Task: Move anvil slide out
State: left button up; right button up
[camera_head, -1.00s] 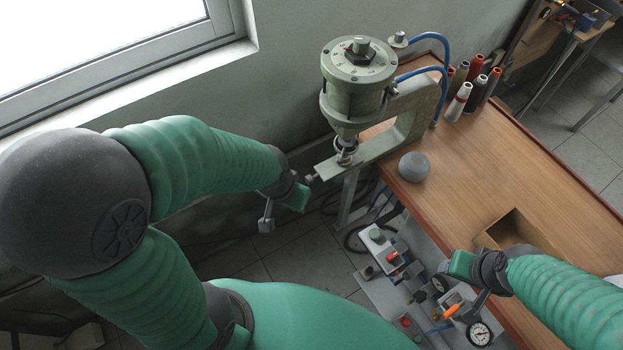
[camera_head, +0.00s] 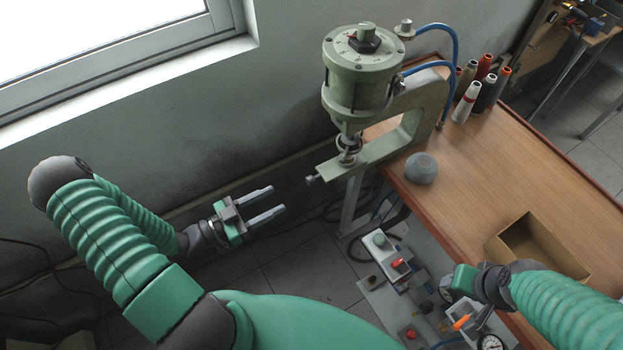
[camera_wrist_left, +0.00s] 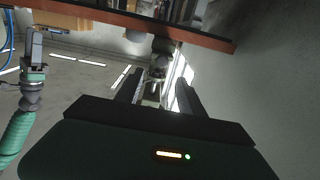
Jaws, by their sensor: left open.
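The green pneumatic press (camera_head: 358,75) stands at the left end of the wooden table. Its lower arm, with the anvil slide (camera_head: 338,168), juts left past the table edge. A small knob (camera_head: 312,179) sits at the tip. My left gripper (camera_head: 278,199) is open and empty, left of the knob and apart from it, fingers pointing right toward it. In the left wrist view its two fingers (camera_wrist_left: 160,92) stand apart with dark, blurred press parts between them. My right gripper (camera_head: 475,283) is over the table's front edge; its fingers are not clear.
A grey bowl-like object (camera_head: 421,168) and an open cardboard box (camera_head: 540,245) are on the table (camera_head: 480,165). A control panel (camera_head: 395,270) with buttons and gauges is below the front edge. A wall and window are behind.

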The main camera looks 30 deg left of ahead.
aim_at(308, 182)
pick_arm(q)
jog(key=x, duration=0.4)
jog(key=p+x, duration=0.1)
jog(key=x, duration=0.3)
jog(key=p+x, duration=0.1)
jog(key=x, duration=0.3)
jog(key=shift+w+a+f, duration=0.1)
jog(key=shift+w+a, duration=0.1)
jog(key=shift+a, duration=0.1)
jog(key=shift+w+d, duration=0.15)
jog(key=shift+d, duration=0.2)
grip_shut()
pick_arm(e)
jog(key=shift+a+r, duration=0.2)
jog(key=shift+r, duration=0.95)
